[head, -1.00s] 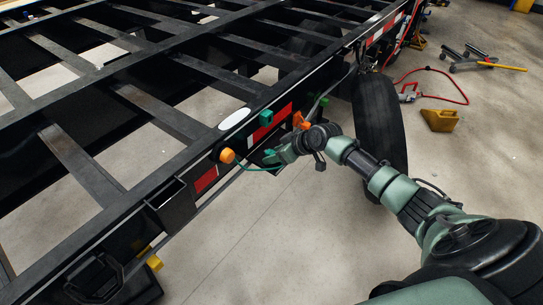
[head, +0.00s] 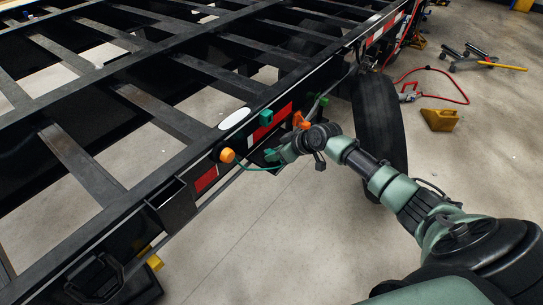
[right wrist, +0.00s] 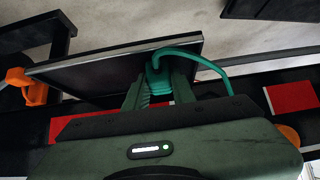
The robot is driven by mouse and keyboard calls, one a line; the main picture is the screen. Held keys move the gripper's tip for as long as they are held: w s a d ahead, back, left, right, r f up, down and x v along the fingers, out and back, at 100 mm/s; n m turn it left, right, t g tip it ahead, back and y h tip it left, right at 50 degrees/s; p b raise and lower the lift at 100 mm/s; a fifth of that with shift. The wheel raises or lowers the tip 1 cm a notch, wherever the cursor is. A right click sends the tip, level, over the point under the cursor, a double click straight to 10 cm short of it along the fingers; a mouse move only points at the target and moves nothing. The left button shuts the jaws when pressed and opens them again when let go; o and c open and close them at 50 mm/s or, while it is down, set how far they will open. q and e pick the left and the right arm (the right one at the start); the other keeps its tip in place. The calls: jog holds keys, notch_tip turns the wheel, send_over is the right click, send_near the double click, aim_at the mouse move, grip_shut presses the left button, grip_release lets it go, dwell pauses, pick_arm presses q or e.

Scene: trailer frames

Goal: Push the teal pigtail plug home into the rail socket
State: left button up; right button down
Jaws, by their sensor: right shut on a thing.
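My right gripper (head: 276,156) is beside the trailer's side rail, shut on the teal plug (head: 270,155). The right wrist view shows the teal plug (right wrist: 157,82) between the two fingers. Its teal cable (right wrist: 213,66) arches to the right; in the head view it runs left toward the orange round lamp (head: 227,155). A teal block (head: 266,117), perhaps the socket, sits on the rail's outer face, above and apart from the gripper. The plug's front end and any socket mouth are hidden. My left gripper is out of view.
An orange fitting (head: 300,120) and a green fitting (head: 322,100) sit on the rail right of the teal block. A dark panel (right wrist: 105,72) lies close to the fingers. A tire (head: 378,125) stands behind my arm.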

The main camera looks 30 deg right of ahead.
aim_at(268, 150)
jog(key=shift+r, duration=0.15)
jog(key=shift+r+p, duration=1.4)
jog(key=s+d+r+p, duration=0.2)
jog(key=d+r+p, duration=0.1)
jog(key=d+r, duration=0.35)
jog(key=w, duration=0.1)
jog(key=w+a+b, duration=0.1)
jog(key=w, duration=0.1)
jog(key=w+a, duration=0.1)
jog(key=w, duration=0.1)
jog(key=shift+a+r+b, duration=0.15)
jog(key=shift+r+b, duration=0.05)
jog(key=shift+b, duration=0.2)
jog(key=shift+s+p, duration=0.1)
jog(key=shift+p, duration=0.2)
dwell(0.5)
jog(key=shift+w+a+b, duration=0.25)
jog(key=shift+w+b, duration=0.1)
jog(key=shift+w, duration=0.3)
dwell(0.5)
